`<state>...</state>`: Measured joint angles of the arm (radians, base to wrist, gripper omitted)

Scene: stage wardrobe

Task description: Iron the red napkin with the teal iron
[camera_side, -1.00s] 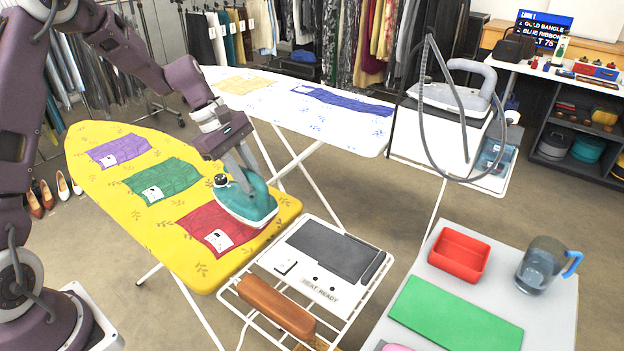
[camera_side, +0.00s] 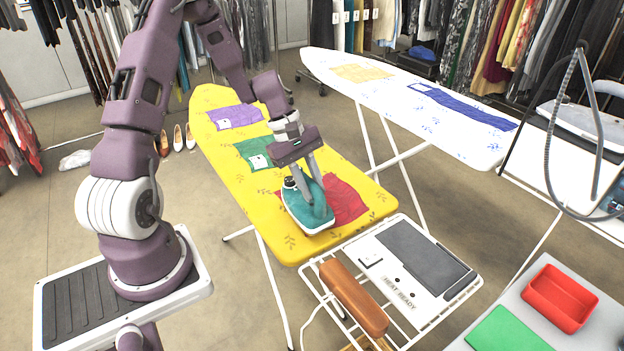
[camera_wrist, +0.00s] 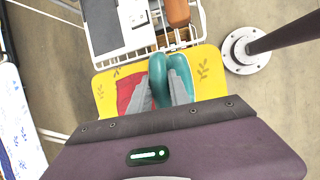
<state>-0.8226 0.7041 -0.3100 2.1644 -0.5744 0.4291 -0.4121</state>
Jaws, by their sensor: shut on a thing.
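The red napkin (camera_side: 348,203) lies on the near end of the yellow ironing board (camera_side: 288,247). Its right part shows flat; its left part is hidden under or behind the iron. The teal iron (camera_side: 310,222) sits over the napkin's left side, near the board's left edge. I cannot tell whether its sole touches the cloth. My gripper (camera_side: 314,206) is shut on the iron from above. In the wrist view the iron (camera_wrist: 157,68) is between the fingers, with the napkin (camera_wrist: 126,88) beside it on the left.
A green napkin (camera_side: 246,152) and a purple napkin (camera_side: 234,117) lie farther up the board. A white wire rack (camera_side: 456,299) with a dark pad (camera_side: 425,262) and a brown roll (camera_side: 352,297) adjoins the near end. A red tray (camera_side: 560,297) stands at right.

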